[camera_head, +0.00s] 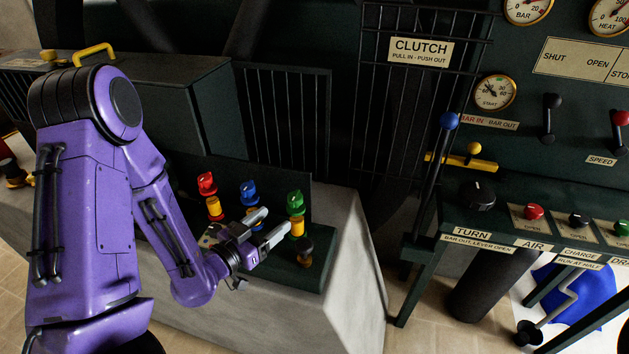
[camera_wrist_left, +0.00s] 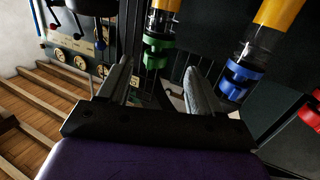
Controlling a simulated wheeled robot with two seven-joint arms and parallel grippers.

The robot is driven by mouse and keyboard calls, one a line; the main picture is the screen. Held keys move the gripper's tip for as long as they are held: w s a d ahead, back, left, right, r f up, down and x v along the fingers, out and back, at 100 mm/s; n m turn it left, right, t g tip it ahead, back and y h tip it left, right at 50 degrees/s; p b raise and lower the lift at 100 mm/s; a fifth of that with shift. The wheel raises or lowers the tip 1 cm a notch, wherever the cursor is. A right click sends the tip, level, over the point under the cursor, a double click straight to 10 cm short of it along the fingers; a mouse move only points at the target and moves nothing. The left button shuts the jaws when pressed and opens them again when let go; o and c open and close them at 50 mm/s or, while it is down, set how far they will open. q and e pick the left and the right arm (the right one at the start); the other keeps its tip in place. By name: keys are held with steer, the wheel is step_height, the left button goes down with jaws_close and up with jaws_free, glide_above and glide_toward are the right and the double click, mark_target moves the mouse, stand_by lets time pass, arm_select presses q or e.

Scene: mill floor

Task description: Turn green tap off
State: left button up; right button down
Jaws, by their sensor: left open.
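The green tap (camera_head: 295,199) is the rightmost of three coloured taps on a dark green stand. It sits on top of a yellow and clear column. In the left wrist view the green tap (camera_wrist_left: 157,52) shows upside down, just beyond and between my fingertips. My left gripper (camera_head: 268,224) is open, with its two fingers apart and pointing toward the green tap's column. It also shows in the left wrist view (camera_wrist_left: 155,82). I cannot tell whether a finger touches the tap. My right gripper is not in view.
The blue tap (camera_head: 249,190) and red tap (camera_head: 207,184) stand to the left of the green one. A dark knob (camera_head: 305,250) stands in front of it. A dark barred guard (camera_head: 285,115) is behind. A control panel with levers and buttons (camera_head: 534,212) is at right.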

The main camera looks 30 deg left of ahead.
mark_target(300, 194)
arm_select(q)
steer(key=w, duration=0.1)
steer(key=w+r, duration=0.1)
steer(key=shift+w+d+r+m+t+h+b, duration=0.25)
steer(key=shift+w+r+m+t+h+b, duration=0.05)
steer(key=shift+w+r+t+h, duration=0.1)
steer(key=w, duration=0.2)
steer(key=w+p, duration=0.1)
steer(key=w, duration=0.1)
steer(key=w+d+p, duration=0.1)
steer(key=w, duration=0.1)
steer(key=shift+w, duration=0.35)
steer(key=shift+w+d, duration=0.15)
steer(key=shift+w, duration=0.35)
steer(key=c, duration=1)
